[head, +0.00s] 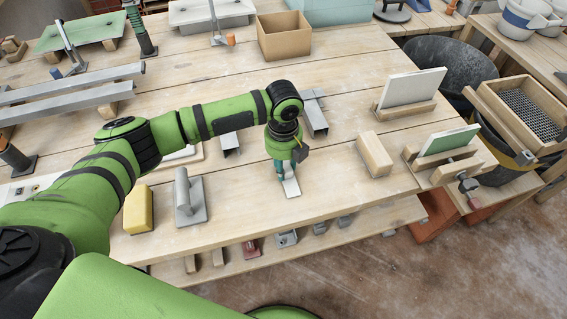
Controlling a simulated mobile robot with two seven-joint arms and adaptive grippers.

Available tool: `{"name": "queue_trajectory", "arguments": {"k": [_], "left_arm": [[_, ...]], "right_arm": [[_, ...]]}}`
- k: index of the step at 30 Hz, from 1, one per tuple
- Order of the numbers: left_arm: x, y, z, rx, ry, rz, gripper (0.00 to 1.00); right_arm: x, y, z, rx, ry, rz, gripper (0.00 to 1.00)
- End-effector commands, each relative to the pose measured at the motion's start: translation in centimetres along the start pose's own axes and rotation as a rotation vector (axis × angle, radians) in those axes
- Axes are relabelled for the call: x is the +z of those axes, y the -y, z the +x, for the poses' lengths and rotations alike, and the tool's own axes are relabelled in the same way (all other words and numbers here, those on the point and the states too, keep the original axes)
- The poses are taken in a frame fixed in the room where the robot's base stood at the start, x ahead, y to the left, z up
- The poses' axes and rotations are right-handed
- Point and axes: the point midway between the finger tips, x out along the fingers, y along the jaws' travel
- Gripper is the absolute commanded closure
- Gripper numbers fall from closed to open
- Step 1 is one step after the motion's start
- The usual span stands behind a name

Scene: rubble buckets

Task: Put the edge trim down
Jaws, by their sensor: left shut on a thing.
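My left gripper (281,166) reaches in from the left and points down over the middle of the wooden workbench (330,190). It is shut on the edge trim (292,187), a short pale grey strip whose near end shows below the fingers. The gripper hides the rest of the strip. The strip is at or just above the bench top; I cannot tell whether it touches. My right gripper is not in view.
Left of the gripper are a grey trowel-like tool (188,199) and a yellow block (138,210). Grey metal channels (315,117) lie behind, near a cardboard box (284,38). A wooden block (374,155) stands right. Bare bench lies between it and the gripper.

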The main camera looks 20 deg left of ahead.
Motion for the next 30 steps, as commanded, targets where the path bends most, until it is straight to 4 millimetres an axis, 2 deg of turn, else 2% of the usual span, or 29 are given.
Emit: {"name": "queue_trajectory", "arguments": {"k": [2,3,4,17,20,30], "left_arm": [[0.0,0.0,0.3,0.000,-0.001,0.000,1.00],[0.0,0.0,0.2,-0.001,0.000,0.000,0.52],[0.0,0.0,0.2,-0.001,0.000,0.000,0.40],[0.0,0.0,-0.4,-0.001,0.001,0.000,0.40],[0.1,0.1,-1.7,-0.003,0.003,0.001,0.40],[0.1,0.1,-8.8,-0.004,0.002,-0.001,0.40]], "right_arm": [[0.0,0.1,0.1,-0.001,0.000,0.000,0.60],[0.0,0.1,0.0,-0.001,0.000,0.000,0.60],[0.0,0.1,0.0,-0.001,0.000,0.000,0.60],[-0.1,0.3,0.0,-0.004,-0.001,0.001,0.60],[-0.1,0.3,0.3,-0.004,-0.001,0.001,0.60],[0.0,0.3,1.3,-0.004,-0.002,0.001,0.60]]}}
